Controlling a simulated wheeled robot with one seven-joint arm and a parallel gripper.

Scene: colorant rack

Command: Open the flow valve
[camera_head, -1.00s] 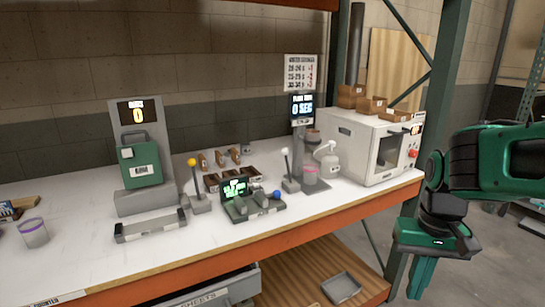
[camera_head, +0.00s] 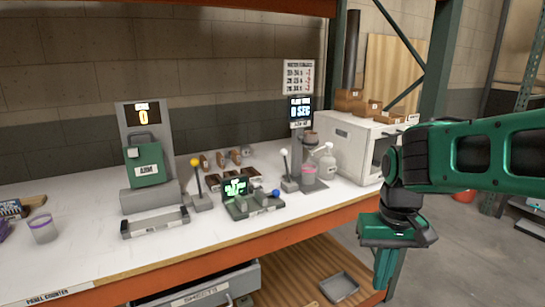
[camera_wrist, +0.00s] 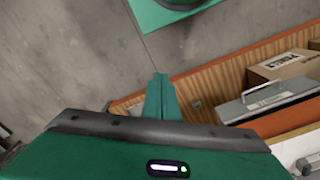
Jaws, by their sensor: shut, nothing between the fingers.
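No part is readably labelled as the flow valve. A lever with a white knob (camera_head: 285,154) stands upright beside the flow-time display (camera_head: 300,111), which reads 0 SEC. A pink-topped cup (camera_head: 308,173) is just right of the lever, under the display post. My gripper (camera_head: 384,284) points down at the right, in front of the bench edge and below the bench top, well away from the lever. Its green fingers are together and empty; they also show in the wrist view (camera_wrist: 160,80). The lever is not visible in the wrist view.
A lever with a yellow knob (camera_head: 195,162) and a small console with a blue knob (camera_head: 276,193) stand on the bench. A green-fronted unit (camera_head: 144,164) is at left. A white machine (camera_head: 350,145) stands behind my arm. The bench's orange front edge (camera_head: 230,245) lies between.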

